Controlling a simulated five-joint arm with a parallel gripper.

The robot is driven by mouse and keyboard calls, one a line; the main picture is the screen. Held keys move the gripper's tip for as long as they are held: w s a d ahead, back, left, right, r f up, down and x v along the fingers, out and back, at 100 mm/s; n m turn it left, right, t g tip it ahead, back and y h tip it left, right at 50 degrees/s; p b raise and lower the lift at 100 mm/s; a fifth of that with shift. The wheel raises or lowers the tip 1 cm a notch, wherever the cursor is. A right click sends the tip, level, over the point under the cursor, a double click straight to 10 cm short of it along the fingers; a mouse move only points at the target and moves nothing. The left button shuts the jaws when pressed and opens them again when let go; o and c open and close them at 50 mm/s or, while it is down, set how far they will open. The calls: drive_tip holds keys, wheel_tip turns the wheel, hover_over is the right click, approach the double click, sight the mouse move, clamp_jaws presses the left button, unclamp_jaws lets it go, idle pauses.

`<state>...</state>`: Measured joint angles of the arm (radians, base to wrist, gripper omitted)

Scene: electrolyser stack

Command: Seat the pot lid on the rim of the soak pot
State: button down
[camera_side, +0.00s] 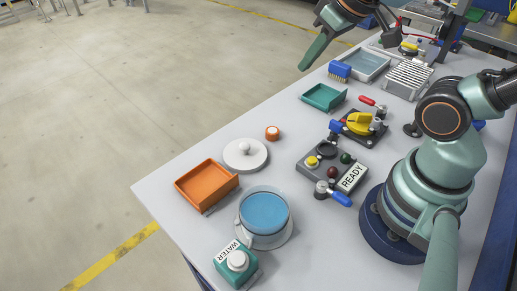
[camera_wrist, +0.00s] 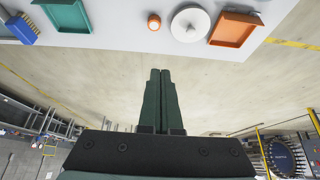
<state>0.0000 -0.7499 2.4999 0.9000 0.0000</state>
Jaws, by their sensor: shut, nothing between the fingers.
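The pot lid (camera_side: 245,155) is a pale round disc with a knob. It lies on the table behind the soak pot and beside the orange tray; the wrist view shows it at the top (camera_wrist: 190,24). The soak pot (camera_side: 265,213) is a clear round vessel with blue liquid, near the table's front corner. Its top is uncovered, and it is not in the wrist view. My gripper (camera_side: 304,66) is up at the top of the side view, past the table's far-left edge and well away from the lid. In the wrist view its fingers (camera_wrist: 160,74) are together and empty.
The blue brush (camera_side: 340,70) lies farther back.

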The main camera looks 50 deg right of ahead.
drive_tip(key=c, duration=0.5)
unclamp_jaws()
drive_tip(key=m+g, duration=0.6)
drive_tip(key=m, duration=0.8)
hover_over(244, 145)
drive_tip(key=f, duration=1.7)
drive_tip(key=shift+w+d+f, duration=0.1)
drive_tip(key=shift+w+f, duration=0.15)
drive_tip(key=shift+f, duration=0.05)
drive_tip(key=f, duration=0.4)
drive_tip(key=shift+s, duration=0.35)
drive_tip(key=shift+f, duration=0.6)
